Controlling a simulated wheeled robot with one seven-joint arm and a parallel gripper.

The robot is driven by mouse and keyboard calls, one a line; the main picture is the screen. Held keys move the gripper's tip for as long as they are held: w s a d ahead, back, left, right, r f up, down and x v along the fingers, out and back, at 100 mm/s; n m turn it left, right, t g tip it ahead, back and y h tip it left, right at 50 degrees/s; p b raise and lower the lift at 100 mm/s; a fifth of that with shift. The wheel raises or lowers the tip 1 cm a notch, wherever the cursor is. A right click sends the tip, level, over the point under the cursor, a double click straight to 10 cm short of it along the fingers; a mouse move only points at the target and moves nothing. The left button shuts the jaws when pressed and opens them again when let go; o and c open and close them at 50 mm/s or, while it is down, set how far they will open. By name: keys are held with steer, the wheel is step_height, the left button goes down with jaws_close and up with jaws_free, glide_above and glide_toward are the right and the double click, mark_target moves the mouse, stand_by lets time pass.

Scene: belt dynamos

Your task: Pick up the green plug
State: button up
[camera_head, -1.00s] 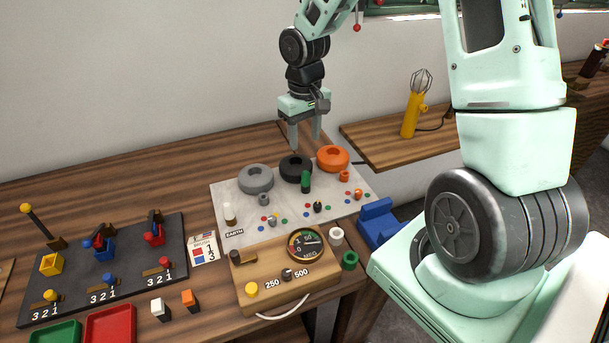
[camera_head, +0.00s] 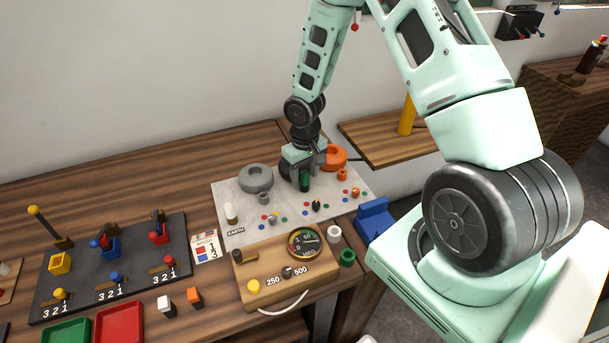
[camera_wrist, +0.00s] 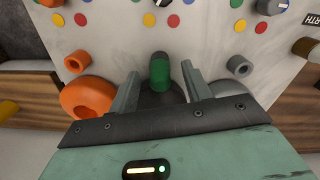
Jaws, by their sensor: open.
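The green plug (camera_head: 304,181) stands upright on the light grey board (camera_head: 340,207), in front of the black ring, which is mostly hidden. My gripper (camera_head: 305,178) is lowered over it, fingers pointing down. In the wrist view the green plug (camera_wrist: 160,72) with its dark top shows between the two fingertips of my gripper (camera_wrist: 162,84). The fingers are open, with a gap on each side of the plug. No contact with the plug shows.
An orange ring (camera_head: 335,156) and a grey ring (camera_head: 256,178) stand close on either side of my gripper. Small knobs and coloured dots lie on the board in front. A wooden meter box (camera_head: 262,290) and a blue block (camera_head: 375,219) are nearer.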

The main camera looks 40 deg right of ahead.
mark_target(306, 172)
steer(key=shift+f, duration=0.15)
jaws_close()
steer(key=shift+r+b, duration=0.9)
steer(key=shift+r, duration=4.15)
steer(key=shift+s+d, duration=0.1)
steer(key=shift+s, duration=0.05)
